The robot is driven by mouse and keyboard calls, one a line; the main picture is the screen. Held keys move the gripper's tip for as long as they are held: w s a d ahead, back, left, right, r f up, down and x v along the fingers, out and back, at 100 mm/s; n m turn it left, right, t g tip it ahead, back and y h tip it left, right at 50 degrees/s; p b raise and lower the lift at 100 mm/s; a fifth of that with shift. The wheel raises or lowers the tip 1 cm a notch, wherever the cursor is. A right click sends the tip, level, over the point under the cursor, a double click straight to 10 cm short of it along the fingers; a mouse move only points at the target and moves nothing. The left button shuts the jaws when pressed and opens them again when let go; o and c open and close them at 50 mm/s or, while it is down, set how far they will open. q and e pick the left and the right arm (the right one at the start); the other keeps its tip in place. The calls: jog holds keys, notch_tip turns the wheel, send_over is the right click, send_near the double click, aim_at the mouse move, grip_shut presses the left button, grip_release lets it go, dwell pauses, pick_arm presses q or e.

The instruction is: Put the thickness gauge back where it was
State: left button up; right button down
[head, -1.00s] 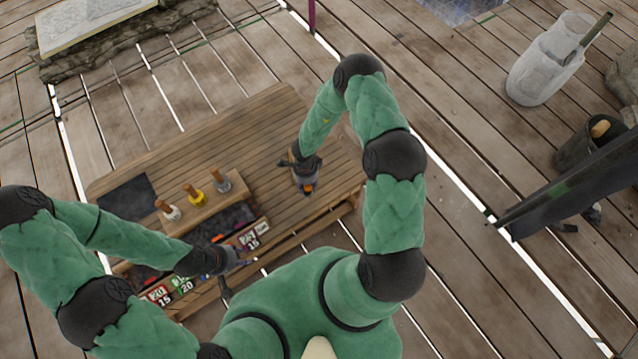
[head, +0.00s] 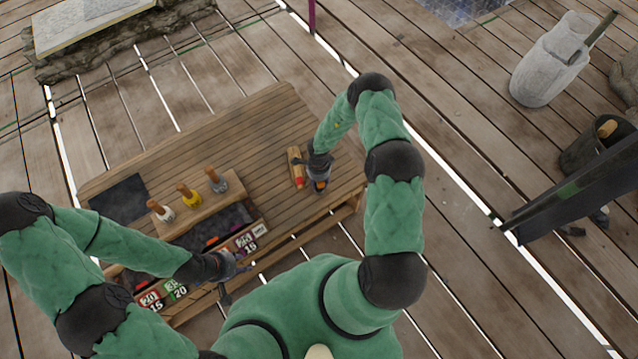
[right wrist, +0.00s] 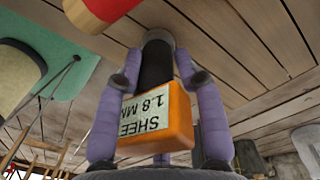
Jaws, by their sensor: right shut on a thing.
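The thickness gauge appears to be the orange block with a white label reading "SHEE… 1.8 MM" (right wrist: 160,118), with a dark round part behind it. My right gripper (right wrist: 158,85) is shut on it, with the purple fingers on either side. In the head view my right gripper (head: 319,172) is over the right part of the wooden table (head: 262,118), with a bit of orange (head: 320,185) showing. Whether the gauge touches the table is unclear. My left gripper (head: 232,278) is open and empty by the table's front edge, beside the number cards.
A wooden piece with a red end (head: 297,168) lies just left of my right gripper. Three wooden-handled tools, white (head: 161,211), yellow (head: 189,196) and grey (head: 217,181), stand on a wooden block. A dark mat (head: 120,198) lies far left. The table's back middle is clear.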

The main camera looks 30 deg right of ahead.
jog(key=shift+r, duration=0.1)
jog(key=c, duration=0.8)
grip_release()
jog(key=r+p, duration=0.2)
jog(key=r, duration=0.2)
jog(key=r+p, duration=0.2)
jog(key=r, duration=0.2)
jog(key=r+p, duration=0.2)
jog(key=r, duration=0.1)
jog(key=shift+w+d+r, duration=0.15)
jog(key=shift+w+r, duration=0.15)
jog(key=shift+r, duration=0.1)
jog(key=shift+s+r+n, duration=0.1)
jog(key=shift+s+n, duration=0.3)
jog(key=s+a+r+n+y, duration=0.1)
jog(key=s+a+r+n, duration=0.1)
jog(key=s+a+n, duration=0.3)
jog(key=s+a+r+n+y, duration=0.1)
jog(key=s+a+r+n, duration=0.1)
jog(key=s+a+n, duration=0.4)
jog(key=s+a+r+n+t+y, duration=0.1)
jog(key=s+a+r+n, duration=0.1)
jog(key=s+a+n, duration=0.4)
jog(key=shift+s+a+r+n+y, duration=0.15)
jog(key=shift+a+n+y, duration=0.25)
jog(key=shift+a+n, duration=0.4)
